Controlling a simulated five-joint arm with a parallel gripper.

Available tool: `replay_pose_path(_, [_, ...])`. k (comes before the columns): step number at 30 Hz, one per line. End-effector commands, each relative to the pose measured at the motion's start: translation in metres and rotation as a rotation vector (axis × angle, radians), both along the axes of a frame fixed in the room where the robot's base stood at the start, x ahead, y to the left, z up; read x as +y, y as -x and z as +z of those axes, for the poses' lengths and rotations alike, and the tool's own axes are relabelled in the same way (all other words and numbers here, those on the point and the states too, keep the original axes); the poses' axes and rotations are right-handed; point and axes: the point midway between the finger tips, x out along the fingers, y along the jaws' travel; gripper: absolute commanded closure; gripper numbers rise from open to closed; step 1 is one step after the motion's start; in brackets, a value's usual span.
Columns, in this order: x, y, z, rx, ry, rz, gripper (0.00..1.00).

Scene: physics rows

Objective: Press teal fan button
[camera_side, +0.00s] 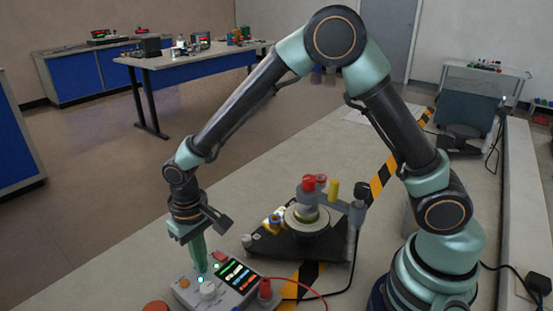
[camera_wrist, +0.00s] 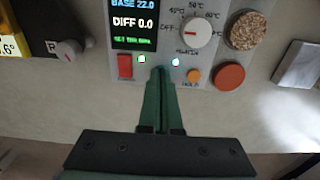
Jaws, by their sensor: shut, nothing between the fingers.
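A grey control box (camera_side: 245,292) sits on the bench under my gripper (camera_side: 200,271). In the wrist view the fingers (camera_wrist: 162,72) are together, pointing at the box's near edge strip between two small lit buttons. The right one (camera_wrist: 176,62) glows pale blue-teal; the left one (camera_wrist: 142,58) glows whitish. Neither label can be read clearly, so I cannot tell for certain which is the fan button. Whether the fingertips touch the panel cannot be told.
The box carries a red rocker switch (camera_wrist: 125,66), a white knob (camera_wrist: 196,32), an orange button (camera_wrist: 194,76) and a display (camera_wrist: 134,12). A red disc (camera_wrist: 229,76) and a cork disc (camera_wrist: 248,30) lie right of it. A dark-based instrument (camera_side: 300,240) stands behind; a red lead (camera_side: 300,284) runs nearby.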

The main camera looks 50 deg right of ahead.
Motion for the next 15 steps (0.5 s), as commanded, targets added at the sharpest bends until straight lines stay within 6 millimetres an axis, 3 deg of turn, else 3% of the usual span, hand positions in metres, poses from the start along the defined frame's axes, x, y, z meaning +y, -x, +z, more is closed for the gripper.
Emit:
replay_pose_path(6, [0.0,0.001,-0.018,0.003,0.001,0.0,1.0])
replay_pose_path(15, [-0.001,0.002,-0.018,0.005,0.002,0.0,1.0])
